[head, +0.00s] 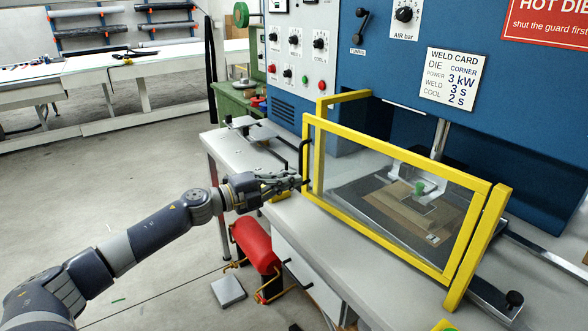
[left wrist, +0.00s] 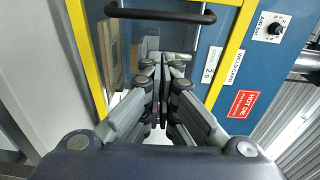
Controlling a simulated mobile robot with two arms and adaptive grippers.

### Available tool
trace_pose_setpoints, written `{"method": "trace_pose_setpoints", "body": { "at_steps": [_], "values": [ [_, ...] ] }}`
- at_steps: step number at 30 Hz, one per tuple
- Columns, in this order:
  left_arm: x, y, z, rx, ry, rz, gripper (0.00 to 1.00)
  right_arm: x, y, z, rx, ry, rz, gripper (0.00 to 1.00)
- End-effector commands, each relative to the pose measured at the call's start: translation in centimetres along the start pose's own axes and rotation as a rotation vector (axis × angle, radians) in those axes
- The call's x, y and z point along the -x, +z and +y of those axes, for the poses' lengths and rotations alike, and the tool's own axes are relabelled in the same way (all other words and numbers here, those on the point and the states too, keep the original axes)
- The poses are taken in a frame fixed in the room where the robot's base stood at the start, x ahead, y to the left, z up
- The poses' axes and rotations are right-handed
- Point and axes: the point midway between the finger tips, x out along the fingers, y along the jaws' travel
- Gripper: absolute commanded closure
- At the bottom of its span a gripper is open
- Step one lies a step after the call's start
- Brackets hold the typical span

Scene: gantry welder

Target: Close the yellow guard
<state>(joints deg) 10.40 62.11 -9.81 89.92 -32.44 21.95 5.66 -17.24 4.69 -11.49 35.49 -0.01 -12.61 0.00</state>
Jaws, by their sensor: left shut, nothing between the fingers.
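The yellow guard (head: 390,142) is a yellow frame with a clear pane, standing upright in front of the blue welder. Its right end is near a yellow post (head: 478,250); a fixed yellow bar (head: 343,98) runs behind its left end. I cannot tell how wide any gap is. A black handle (head: 304,160) is at the guard's left end; it also shows in the left wrist view (left wrist: 160,15). My left gripper (head: 300,182) is shut and empty, close to the handle's lower part; touching is unclear. In the left wrist view its fingertips (left wrist: 164,62) are below the handle. My right gripper is not in view.
Behind the pane lie brown parts and a green piece (head: 420,188) on a dark plate. The grey bench (head: 345,235) runs under the guard. The floor at left is open.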

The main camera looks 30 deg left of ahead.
Motion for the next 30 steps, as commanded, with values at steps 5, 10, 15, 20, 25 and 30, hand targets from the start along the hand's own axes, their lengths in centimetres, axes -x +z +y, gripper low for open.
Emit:
{"method": "trace_pose_setpoints", "body": {
  "at_steps": [5, 10, 15, 20, 25, 30],
  "values": [
    [-1.6, 1.3, -0.3, 0.001, -0.003, -0.002, 1.0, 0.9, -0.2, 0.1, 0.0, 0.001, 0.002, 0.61],
    [-2.6, 2.3, -0.2, 0.0, -0.002, 0.0, 1.0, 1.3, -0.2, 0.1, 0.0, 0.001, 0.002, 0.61],
    [-3.1, 2.7, -0.1, 0.0, -0.001, 0.001, 1.0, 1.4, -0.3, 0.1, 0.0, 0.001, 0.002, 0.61],
    [-3.1, 2.8, 0.0, 0.0, 0.0, 0.001, 1.0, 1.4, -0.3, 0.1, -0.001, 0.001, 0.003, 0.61],
    [-3.1, 2.8, 0.0, 0.0, 0.0, 0.001, 1.0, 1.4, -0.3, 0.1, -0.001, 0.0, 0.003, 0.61],
    [-2.8, 3.4, 0.1, -0.001, 0.0, -0.01, 1.0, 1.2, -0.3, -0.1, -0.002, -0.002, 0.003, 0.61]
  ]
}}
